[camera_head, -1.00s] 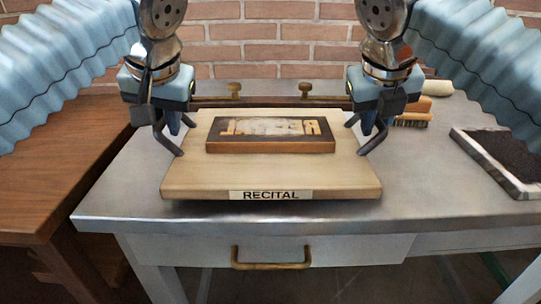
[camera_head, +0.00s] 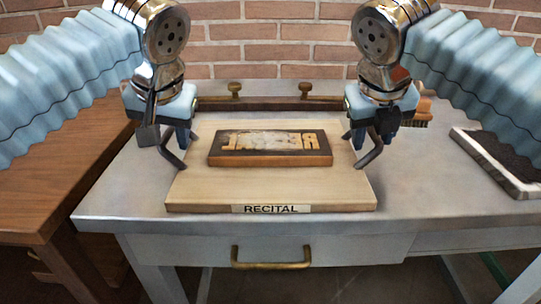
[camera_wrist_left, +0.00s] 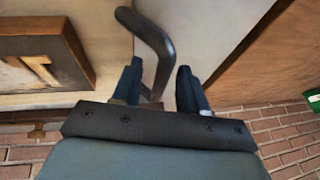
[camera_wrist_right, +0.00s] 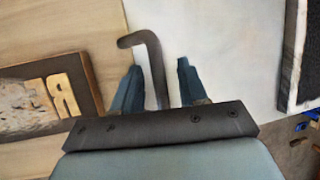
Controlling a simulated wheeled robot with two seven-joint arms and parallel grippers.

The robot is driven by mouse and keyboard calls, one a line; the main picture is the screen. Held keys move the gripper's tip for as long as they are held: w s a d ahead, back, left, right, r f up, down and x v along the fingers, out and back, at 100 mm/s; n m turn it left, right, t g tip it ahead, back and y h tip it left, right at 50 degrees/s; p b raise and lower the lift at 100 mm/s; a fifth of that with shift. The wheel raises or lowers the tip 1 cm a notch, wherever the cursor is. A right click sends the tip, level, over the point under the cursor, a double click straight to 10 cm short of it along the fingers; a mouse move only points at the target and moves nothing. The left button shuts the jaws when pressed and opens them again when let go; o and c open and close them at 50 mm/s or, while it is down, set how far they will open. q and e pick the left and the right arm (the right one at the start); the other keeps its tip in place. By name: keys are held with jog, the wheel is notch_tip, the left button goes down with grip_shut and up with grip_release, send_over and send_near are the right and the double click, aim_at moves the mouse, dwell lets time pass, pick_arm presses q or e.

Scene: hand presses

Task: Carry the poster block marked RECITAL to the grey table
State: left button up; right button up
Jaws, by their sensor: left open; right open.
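The RECITAL poster block (camera_head: 196,190) is a pale wooden board with its label at the front edge and a dark-framed type panel (camera_head: 270,149) on top. It appears to rest flat on the grey table (camera_head: 420,195), near its front edge. A dark bent handle stands at each side; the left wrist view shows one handle (camera_wrist_left: 155,40) and the right wrist view the other (camera_wrist_right: 152,62). My left gripper (camera_head: 178,140) is open, its fingers either side of the left handle. My right gripper (camera_head: 362,138) is open around the right handle. Finger contact cannot be told.
A brown wooden table (camera_head: 60,165) adjoins on the left. A dark tray with a pale rim (camera_head: 487,165) lies at the right, and a brush (camera_head: 418,121) sits behind my right gripper. A rail with brass knobs (camera_head: 306,89) runs along the back.

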pick_arm(q)
jog(key=shift+d+r, duration=0.1)
pick_arm(e)
jog(key=shift+a+r, duration=0.1)
jog(key=shift+r, duration=0.05)
pick_arm(q)
jog(key=v, duration=1.1)
jog(key=shift+s+r, duration=0.25)
jog(key=shift+r, duration=0.05)
pick_arm(e)
jog(key=v, duration=1.1)
jog(key=shift+s+r, duration=0.2)
jog(key=shift+r, duration=0.15)
